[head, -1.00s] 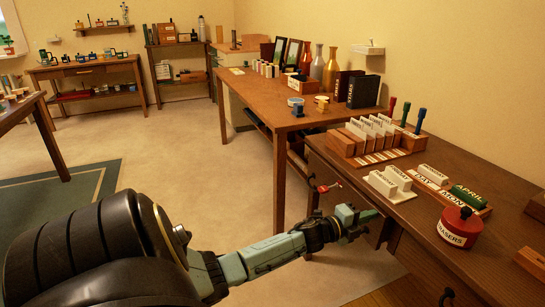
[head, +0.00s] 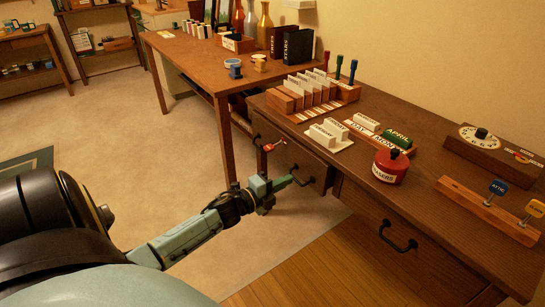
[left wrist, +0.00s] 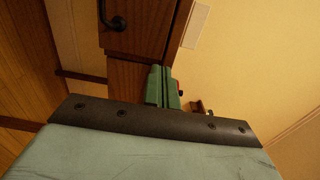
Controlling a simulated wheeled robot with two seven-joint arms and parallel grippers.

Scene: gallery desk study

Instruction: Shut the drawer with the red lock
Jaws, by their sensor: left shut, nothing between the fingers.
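The red lock (head: 268,147) hangs on the drawer fronts at the far left end of the desk, with a small silver piece beside it. Dark handles show on both sides of it. The wooden drawer front (head: 318,172) beside it carries one handle (head: 303,178); I cannot tell how far it stands out. My left gripper (head: 288,182) is shut and empty, its green fingertips close to that handle; contact is unclear. In the left wrist view the closed fingers (left wrist: 162,88) point at dark wood, with a small red part (left wrist: 180,92) beside them. My right gripper is out of view.
The desk top holds a card rack (head: 312,95), white blocks (head: 328,132), a red eraser pot (head: 391,165) and a dial box (head: 482,138). Another drawer handle (head: 398,240) shows further right. A second table (head: 195,60) stands behind. The floor left of the desk is clear.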

